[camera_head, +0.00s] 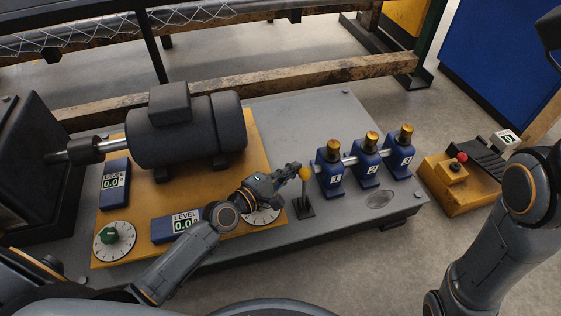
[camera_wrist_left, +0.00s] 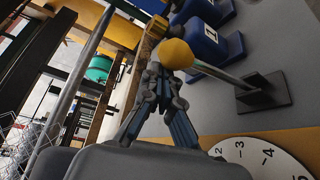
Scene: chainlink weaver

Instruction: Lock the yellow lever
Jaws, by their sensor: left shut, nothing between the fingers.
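The yellow lever has a round yellow knob (camera_head: 305,173) on a thin grey rod, which rises from a dark square base (camera_head: 303,208) on the grey machine table. My left gripper (camera_head: 297,176) is at the knob's left side in the head view, with its fingers shut and nothing between them. In the left wrist view the yellow knob (camera_wrist_left: 176,54) shows just beyond the shut fingertips (camera_wrist_left: 165,75). I cannot tell whether they touch it. The rod leans from its base (camera_wrist_left: 263,92) in that view. My right arm shows at the right, but its gripper is out of view.
Blue numbered blocks with brass tops (camera_head: 330,172) stand right of the lever. A dial (camera_head: 262,214) lies beneath my left gripper. A black motor (camera_head: 188,132) sits behind on the yellow plate (camera_head: 246,150). A yellow box with a red button (camera_head: 461,158) stands at the right.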

